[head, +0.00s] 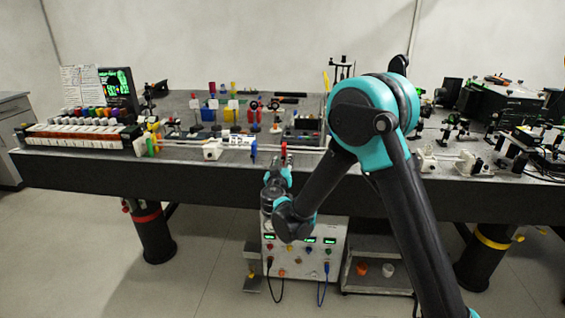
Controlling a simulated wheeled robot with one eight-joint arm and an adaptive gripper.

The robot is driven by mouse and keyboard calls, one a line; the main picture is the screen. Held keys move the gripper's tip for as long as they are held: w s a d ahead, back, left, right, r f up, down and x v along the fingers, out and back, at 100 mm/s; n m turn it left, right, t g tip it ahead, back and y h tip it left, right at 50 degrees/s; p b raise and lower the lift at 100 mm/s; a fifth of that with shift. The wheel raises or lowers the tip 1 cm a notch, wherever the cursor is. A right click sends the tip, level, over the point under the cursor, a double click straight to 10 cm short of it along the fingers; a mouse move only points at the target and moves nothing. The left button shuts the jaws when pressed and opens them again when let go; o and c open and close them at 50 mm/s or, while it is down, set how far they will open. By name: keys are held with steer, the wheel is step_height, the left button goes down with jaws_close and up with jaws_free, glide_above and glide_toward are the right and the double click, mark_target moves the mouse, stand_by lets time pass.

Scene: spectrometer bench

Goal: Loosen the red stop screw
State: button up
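A small red piece (284,149), which looks like the red stop screw, stands on a thin rail along the front edge of the bench. The piece is tiny in this view, and its thread and setting cannot be made out. My gripper (283,165) points up and away from me at the bench's front edge, just below the red piece. Its fingers are small and partly hidden by my own wrist, so I cannot tell if they touch the piece or how far apart they are.
A blue piece (253,153) stands on the same rail to the left. Several small optics and coloured blocks crowd the bench top (180,112) behind. A power supply box (335,247) with cables stands under the bench. The floor at left is clear.

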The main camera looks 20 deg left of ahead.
jaws_close()
steer(key=shift+n, duration=0.4)
steer(key=n, duration=2.1)
stand_by(0.3)
stand_by(0.4)
